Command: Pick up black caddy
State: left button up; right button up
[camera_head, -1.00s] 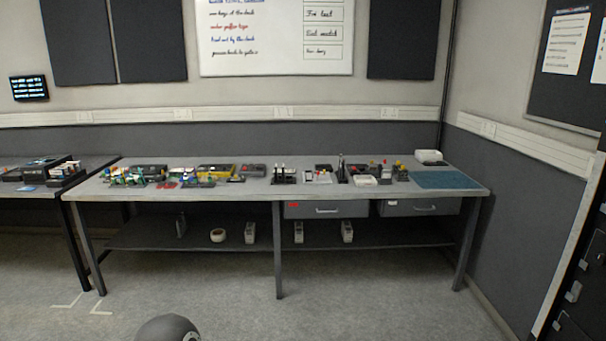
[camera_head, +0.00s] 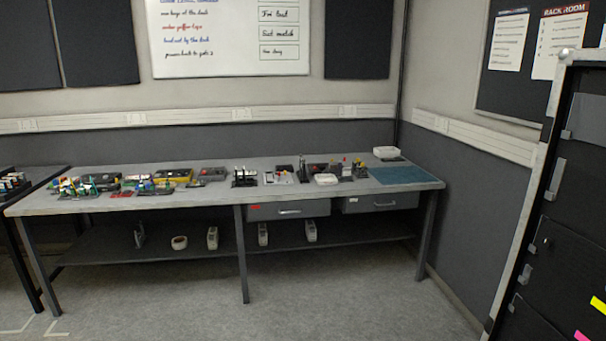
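Several small dark holders stand on the long grey workbench (camera_head: 215,196). One black holder with upright light items (camera_head: 244,178) is near the bench's middle. A tall thin black item (camera_head: 302,168) stands right of it, and a dark holder with red and yellow items (camera_head: 352,170) is further right. On the left table, a black container (camera_head: 14,184) with colourful items is cut by the picture edge. I cannot tell which of these is the black caddy. Neither of my grippers is in view.
A blue mat (camera_head: 403,175) and a white tray (camera_head: 387,153) are at the bench's right end. Drawers (camera_head: 288,209) and a lower shelf (camera_head: 160,242) sit below. A dark rack (camera_head: 560,200) stands close on the right. The floor (camera_head: 330,305) in front is clear.

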aim_at(302, 172)
jog(key=u, duration=0.05)
jog(key=i, duration=3.95)
jog(key=z, duration=0.8)
